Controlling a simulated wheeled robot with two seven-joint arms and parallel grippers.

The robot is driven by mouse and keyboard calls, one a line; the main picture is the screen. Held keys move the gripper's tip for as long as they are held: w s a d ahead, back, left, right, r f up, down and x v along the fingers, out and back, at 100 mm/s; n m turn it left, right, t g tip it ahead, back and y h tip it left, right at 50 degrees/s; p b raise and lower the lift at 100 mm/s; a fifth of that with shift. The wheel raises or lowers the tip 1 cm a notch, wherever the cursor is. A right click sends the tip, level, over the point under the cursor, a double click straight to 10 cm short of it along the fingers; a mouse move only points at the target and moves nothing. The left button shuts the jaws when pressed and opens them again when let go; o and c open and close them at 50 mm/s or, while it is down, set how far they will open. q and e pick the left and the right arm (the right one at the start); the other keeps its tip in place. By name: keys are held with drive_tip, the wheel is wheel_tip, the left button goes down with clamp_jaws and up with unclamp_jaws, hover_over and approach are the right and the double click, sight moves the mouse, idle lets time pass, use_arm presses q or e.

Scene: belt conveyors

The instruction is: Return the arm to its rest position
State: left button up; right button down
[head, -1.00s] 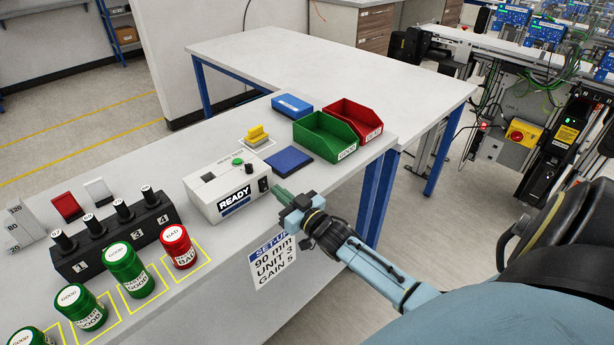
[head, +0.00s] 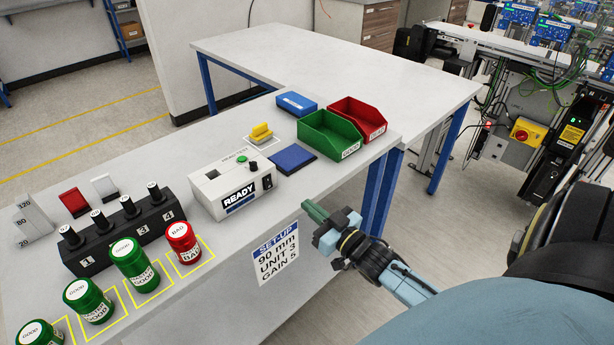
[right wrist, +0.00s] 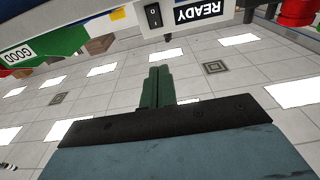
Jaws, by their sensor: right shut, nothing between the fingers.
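My right gripper (head: 311,210) is in front of the bench's front edge, just right of the set-up label and apart from the bench. Its green fingers are shut together with nothing between them. The white READY unit (head: 236,188) stands on the bench, up and left of the gripper. My left gripper is in neither view now.
The bench (head: 330,182) carries a green bin (head: 328,140), a red bin (head: 362,120), a blue pad (head: 294,158), a yellow piece (head: 262,133), a black numbered rack (head: 120,235) and several jars. The set-up label (head: 276,252) hangs on its front.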

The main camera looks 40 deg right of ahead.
drive_tip(key=s+a+f+g+h+b, duration=0.1)
drive_tip(key=s+f+g, duration=0.3)
drive_tip(key=f, duration=0.6)
drive_tip(key=s+a+f+g, duration=0.2)
drive_tip(key=s+f, duration=0.3)
drive_tip(key=f, duration=0.5)
drive_tip(key=s+a+f+g+h+b, duration=0.1)
drive_tip(key=s+f+g, duration=0.3)
drive_tip(key=f, duration=0.7)
drive_tip(key=s+a+f+g, duration=0.2)
drive_tip(key=s+f, duration=0.2)
drive_tip(key=s, duration=0.5)
drive_tip(key=s+a+f+n+g, duration=0.1)
drive_tip(key=s+a+f+g, duration=0.1)
drive_tip(key=s+f, duration=0.3)
drive_tip(key=s+a+f+g, duration=0.3)
drive_tip(key=s+f+g, duration=0.1)
drive_tip(key=s, duration=0.8)
drive_tip(key=shift+s+f+n+y+b, duration=0.3)
drive_tip(key=shift+s+f, duration=0.05)
drive_tip(key=shift+f, duration=0.35)
